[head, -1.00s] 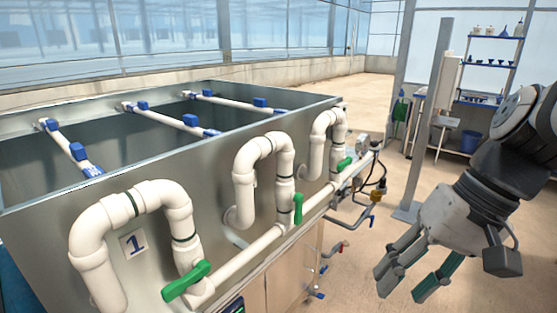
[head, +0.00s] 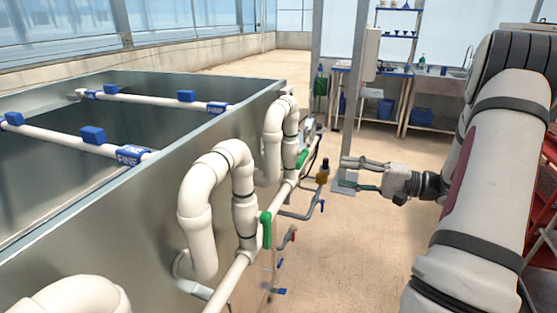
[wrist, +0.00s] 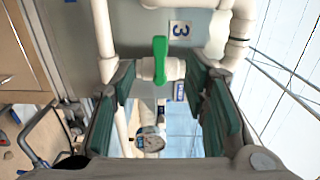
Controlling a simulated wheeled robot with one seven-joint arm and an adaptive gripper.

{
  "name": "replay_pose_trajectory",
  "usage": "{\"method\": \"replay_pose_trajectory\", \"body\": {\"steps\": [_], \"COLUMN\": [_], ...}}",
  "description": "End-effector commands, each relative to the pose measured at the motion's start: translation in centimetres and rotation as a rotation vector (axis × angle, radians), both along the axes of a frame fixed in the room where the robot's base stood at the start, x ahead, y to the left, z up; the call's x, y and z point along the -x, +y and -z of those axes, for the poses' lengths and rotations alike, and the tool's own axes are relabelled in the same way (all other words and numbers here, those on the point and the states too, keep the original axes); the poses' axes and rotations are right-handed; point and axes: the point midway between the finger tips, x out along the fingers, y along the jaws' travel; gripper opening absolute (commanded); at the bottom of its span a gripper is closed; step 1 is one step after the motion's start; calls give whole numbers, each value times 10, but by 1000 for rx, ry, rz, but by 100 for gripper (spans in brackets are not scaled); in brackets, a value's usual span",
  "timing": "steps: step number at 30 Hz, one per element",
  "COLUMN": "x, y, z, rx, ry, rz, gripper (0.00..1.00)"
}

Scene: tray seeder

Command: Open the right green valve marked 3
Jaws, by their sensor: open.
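The green valve handle marked 3 (wrist: 160,60) sits on a short white pipe in the wrist view, and lies across that pipe. Its tag with the number 3 (wrist: 180,31) is beside it on the tank wall. In the head view the same handle (head: 302,158) is small, at the far end of the pipe row. My gripper (wrist: 160,77) is open and empty, with one green-padded finger on each side of the handle in the picture; contact does not show. In the head view my gripper (head: 346,174) points left toward the pipes, with a visible gap.
Another green valve handle (head: 265,229) stands upright on the nearer pipe. The metal tank (head: 225,128) fills the left. A gauge (wrist: 149,141) shows below the handle in the wrist view. A grey post (head: 357,90) stands behind my gripper. Open floor lies right of the tank.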

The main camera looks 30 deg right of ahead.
Motion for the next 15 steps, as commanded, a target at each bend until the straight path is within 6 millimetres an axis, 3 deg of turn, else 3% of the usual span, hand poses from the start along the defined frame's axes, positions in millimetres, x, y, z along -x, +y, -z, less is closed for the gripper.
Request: {"method": "replay_pose_trajectory", "body": {"steps": [5,15], "x": [-3,-49], "y": [-5,33], "z": [3,2], "rx": [-9,-7], "ry": [-20,-17], "rz": [25,19], "gripper": [41,41]}}
